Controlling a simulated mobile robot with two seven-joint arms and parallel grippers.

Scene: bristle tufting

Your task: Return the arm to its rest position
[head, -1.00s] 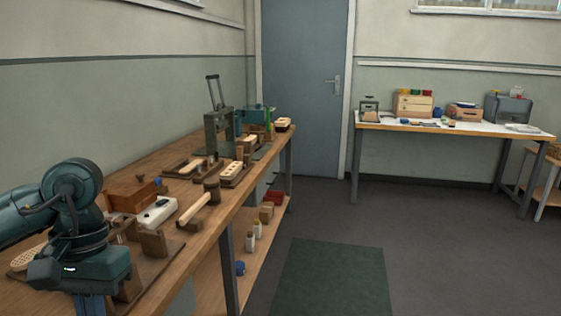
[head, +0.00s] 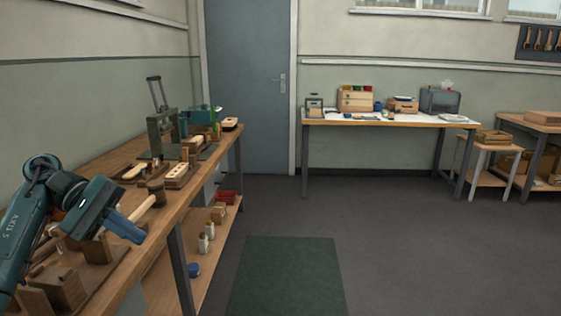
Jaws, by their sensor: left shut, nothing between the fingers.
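My left arm comes in at the left edge, over the near part of the wooden workbench (head: 105,164). Its gripper (head: 136,238) has blue fingers that are shut and empty. They point down and to the right, at the bench's front edge in the picture. My right gripper is not in view.
Wooden blocks (head: 66,288) stand below my left arm. Farther along the bench are a drilled block (head: 177,174) and a lever press (head: 160,130). A lower shelf (head: 172,268) holds bottles and boxes. Open floor (head: 400,240) lies to the right, with a dark green mat (head: 287,275).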

